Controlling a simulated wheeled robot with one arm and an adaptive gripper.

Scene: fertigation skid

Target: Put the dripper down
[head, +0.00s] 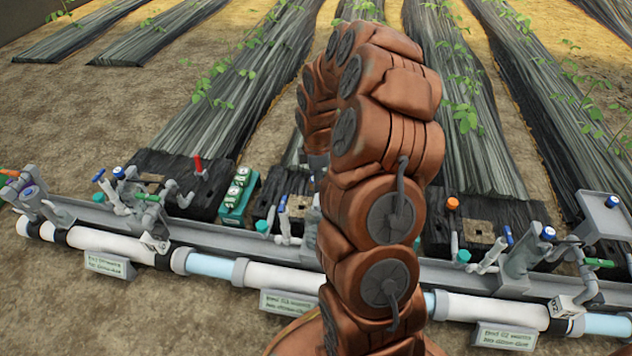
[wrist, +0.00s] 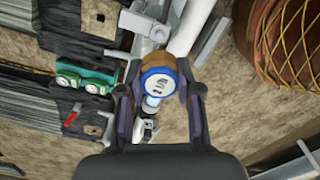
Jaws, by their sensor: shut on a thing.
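In the wrist view, my gripper (wrist: 159,95) is shut on the dripper (wrist: 158,85), a small round piece with a blue rim and a white, dark-marked face. A brown rounded part shows just behind its upper edge; I cannot tell whether it belongs to the dripper. The dripper is held over the pipe and its fittings; whether it touches anything below is unclear. In the head view my own arm hides the gripper and the dripper. A green holder (head: 240,192) with several pale round faces stands left of my arm; it also shows in the wrist view (wrist: 86,77).
A long white and clear pipe (head: 120,245) runs across the front beside a grey rail, with valves and blue, green, orange and red handles. Small label plates (head: 503,337) stand before it. Black-covered plant rows (head: 215,95) lie behind, with bare soil between.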

